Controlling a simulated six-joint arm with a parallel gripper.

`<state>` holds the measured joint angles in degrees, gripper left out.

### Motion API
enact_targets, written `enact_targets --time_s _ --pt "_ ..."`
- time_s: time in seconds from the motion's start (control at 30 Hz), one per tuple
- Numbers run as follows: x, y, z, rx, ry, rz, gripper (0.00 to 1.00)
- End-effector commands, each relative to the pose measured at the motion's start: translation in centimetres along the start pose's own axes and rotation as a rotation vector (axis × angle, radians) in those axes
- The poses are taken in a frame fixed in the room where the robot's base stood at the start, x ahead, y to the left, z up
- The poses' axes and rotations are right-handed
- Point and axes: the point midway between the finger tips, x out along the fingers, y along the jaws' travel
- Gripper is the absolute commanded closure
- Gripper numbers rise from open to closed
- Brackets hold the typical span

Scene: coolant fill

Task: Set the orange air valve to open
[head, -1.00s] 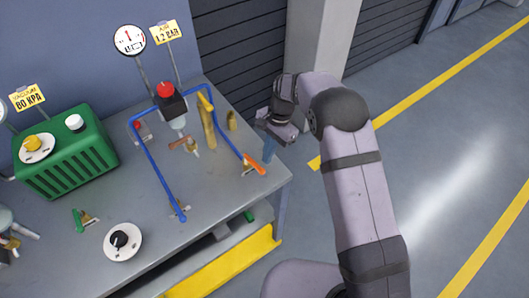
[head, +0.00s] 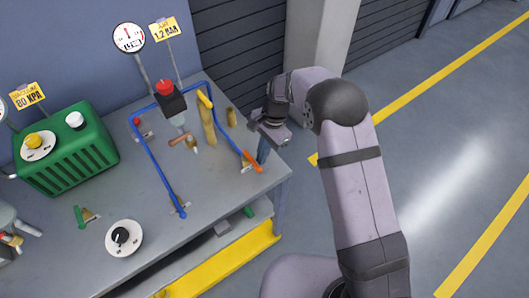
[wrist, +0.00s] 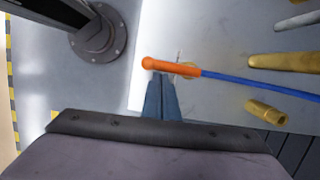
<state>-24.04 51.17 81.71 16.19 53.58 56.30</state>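The orange air valve (head: 252,161) is a lever handle at the right end of the table, at the end of a blue hose. In the wrist view its handle (wrist: 170,67) lies roughly in line with the hose. My gripper (head: 262,156) is beside the handle, on its right in the head view. In the wrist view the blue fingers (wrist: 162,78) are together with nothing between them, their tips at the handle's edge. I cannot tell whether they touch it.
The blue hose (head: 228,131) runs back from the valve past brass fittings (head: 208,122). A red-knobbed regulator (head: 170,98), gauge (head: 129,38) and 1.2 bar sign (head: 166,29) stand behind. A green box (head: 66,152) and black knob (head: 122,237) are left. The floor right is clear.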

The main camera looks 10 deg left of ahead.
Motion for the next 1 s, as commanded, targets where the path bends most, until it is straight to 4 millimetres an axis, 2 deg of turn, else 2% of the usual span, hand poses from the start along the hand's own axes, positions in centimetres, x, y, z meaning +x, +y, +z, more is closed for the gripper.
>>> enact_targets --time_s 0.03,0.13,0.37,0.47,0.67,1.0 --pt "0.1 0.1 0.6 -0.001 -0.012 0.008 1.00" --pt "0.2 0.1 0.7 -0.002 -0.015 0.010 1.00" --pt "0.2 0.2 0.3 -0.002 -0.016 0.011 1.00" --pt "0.3 0.2 -0.7 -0.001 -0.015 0.011 1.00" --pt "0.1 0.2 -4.1 0.002 -0.007 0.003 1.00" --pt "-6.4 0.1 -4.4 -0.002 -0.001 -0.004 1.00"
